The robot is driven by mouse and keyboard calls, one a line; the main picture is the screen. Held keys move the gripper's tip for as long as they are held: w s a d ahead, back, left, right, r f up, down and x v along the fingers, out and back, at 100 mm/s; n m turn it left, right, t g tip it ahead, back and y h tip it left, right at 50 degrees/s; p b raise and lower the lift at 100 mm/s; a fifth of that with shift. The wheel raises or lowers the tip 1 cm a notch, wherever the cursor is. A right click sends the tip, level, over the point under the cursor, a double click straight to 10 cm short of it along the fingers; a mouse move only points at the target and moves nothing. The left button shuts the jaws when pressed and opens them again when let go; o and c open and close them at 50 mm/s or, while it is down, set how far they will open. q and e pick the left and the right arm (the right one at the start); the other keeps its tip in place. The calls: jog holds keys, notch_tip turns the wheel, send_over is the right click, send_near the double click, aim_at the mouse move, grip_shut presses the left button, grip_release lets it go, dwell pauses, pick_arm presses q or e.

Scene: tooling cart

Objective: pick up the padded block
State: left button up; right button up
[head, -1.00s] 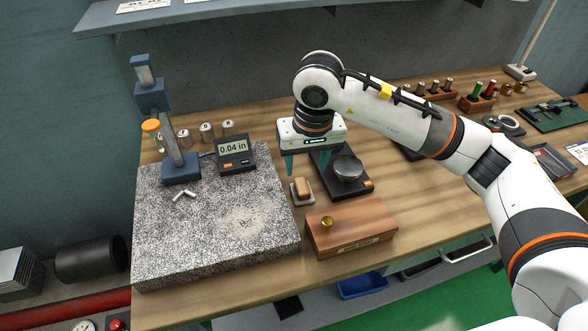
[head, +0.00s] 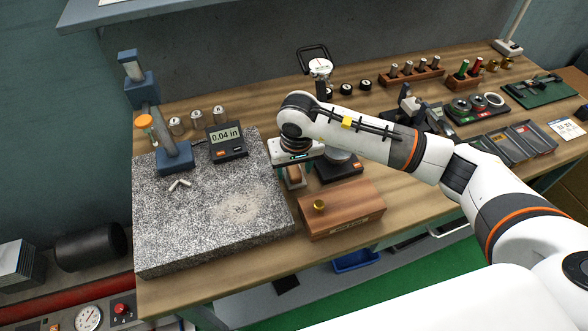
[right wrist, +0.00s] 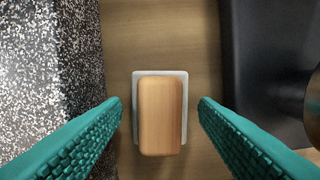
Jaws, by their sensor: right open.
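The padded block (right wrist: 160,118) is a light wooden block with rounded edges on a pale pad that shows around its edges. It lies on the wooden bench top between the granite plate and a dark device. My right gripper (right wrist: 160,101) is open above it, its teal fingers on either side and apart from it in the right wrist view. In the head view the right gripper (head: 291,178) partly hides the block (head: 294,181). My left gripper is not in view.
The speckled granite plate (head: 205,236) is close on the left. A dark device with a round metal top (head: 338,172) is close on the right. A wooden box with a brass knob (head: 345,209) stands just in front. A digital readout (head: 227,142) sits on the granite.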

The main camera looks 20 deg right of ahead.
aim_at(294, 169)
jog(key=shift+f, duration=0.5)
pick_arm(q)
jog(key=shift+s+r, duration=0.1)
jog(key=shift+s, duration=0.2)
pick_arm(e)
jog(key=shift+c, duration=0.2)
